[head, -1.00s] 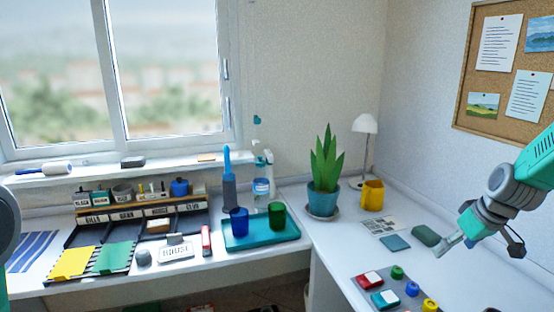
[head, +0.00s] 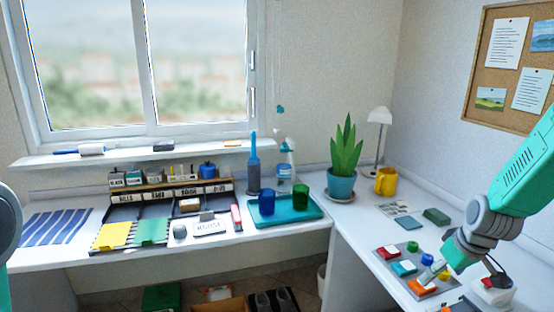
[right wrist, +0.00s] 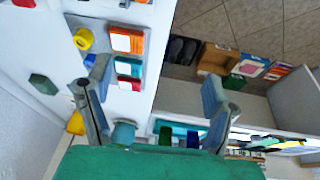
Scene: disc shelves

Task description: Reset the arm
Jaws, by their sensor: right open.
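My right gripper (head: 432,275) hangs over the front of the grey board of coloured pieces on the right-hand desk. In the right wrist view its two fingers (right wrist: 156,82) stand wide apart with nothing between them. An orange and white piece (head: 422,286) lies at the gripper's tips in the head view; I cannot tell whether they touch. My right arm (head: 525,165) comes in from the right edge. Only a piece of my left arm shows at the left edge, and its gripper is out of view.
The grey board (head: 388,265) holds several red, teal, green, blue and yellow pieces. A dark green block (head: 436,216), yellow mug (head: 386,181) and potted plant (head: 342,185) stand behind it. A teal tray (head: 290,217) with cups is on the window desk. Boxes lie on the floor below.

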